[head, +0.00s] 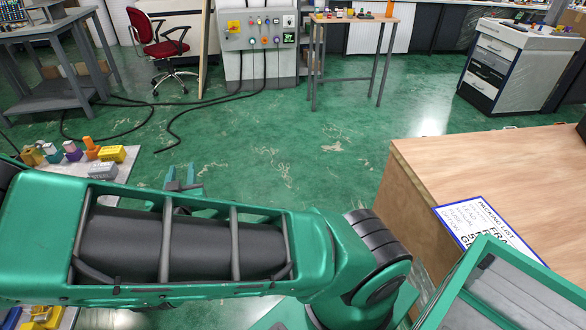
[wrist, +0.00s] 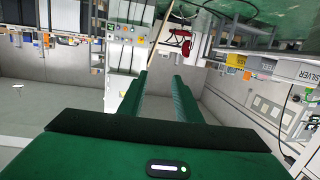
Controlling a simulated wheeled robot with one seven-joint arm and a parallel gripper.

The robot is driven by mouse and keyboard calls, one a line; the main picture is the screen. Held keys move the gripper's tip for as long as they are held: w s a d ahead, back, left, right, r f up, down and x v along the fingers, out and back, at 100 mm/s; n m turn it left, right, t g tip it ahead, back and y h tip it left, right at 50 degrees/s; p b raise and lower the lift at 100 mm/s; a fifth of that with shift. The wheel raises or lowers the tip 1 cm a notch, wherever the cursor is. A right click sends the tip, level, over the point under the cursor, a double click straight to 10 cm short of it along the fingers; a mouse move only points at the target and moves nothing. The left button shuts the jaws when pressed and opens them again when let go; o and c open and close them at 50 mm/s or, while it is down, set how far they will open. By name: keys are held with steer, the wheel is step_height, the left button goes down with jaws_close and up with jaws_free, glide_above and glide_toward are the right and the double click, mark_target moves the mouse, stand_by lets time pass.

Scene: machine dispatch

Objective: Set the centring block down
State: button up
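My gripper (wrist: 160,76) shows in the wrist view with its two green fingers apart and only background between them. In the head view a small part of its end (head: 185,178) shows beyond my arm, over the floor just right of the left table. I cannot make out which thing is the centring block. A grey block (head: 102,171) and a yellow block (head: 112,153) lie on that left table, but I cannot tell whether either is it. Nothing is held.
The left table (head: 128,165) bears several small coloured parts and is partly hidden by my arm. A wooden bench (head: 450,160) with a packing list sheet (head: 487,228) stands at right. Green floor is clear ahead. Black cables, a red chair (head: 160,45) and a control cabinet (head: 260,45) are farther back.

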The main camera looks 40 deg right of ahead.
steer(key=s+d+m+g, duration=0.2)
steer(key=s+d+g, duration=0.2)
steer(key=d, duration=0.3)
steer(key=s+d+m+g+h, duration=0.1)
steer(key=s+d+m+g, duration=0.1)
steer(key=s+d+g, duration=0.45)
steer(key=s+d+m+g, duration=0.1)
steer(key=s+d+g, duration=0.15)
steer(key=d, duration=0.65)
steer(key=s+r+n+y, duration=0.1)
steer(key=s+r+y, duration=0.2)
steer(key=s, duration=0.3)
steer(key=s+r+n+g+y, duration=0.1)
steer(key=s+r+y, duration=0.1)
steer(key=s, duration=0.4)
steer(key=s+a+r+n+y, duration=0.1)
steer(key=s+r+n+y, duration=0.1)
steer(key=s, duration=0.5)
step_height(320, 180, up, 2)
steer(key=shift+r+g+y, duration=0.1)
steer(key=shift+g+y, duration=0.2)
steer(key=shift+y, duration=0.5)
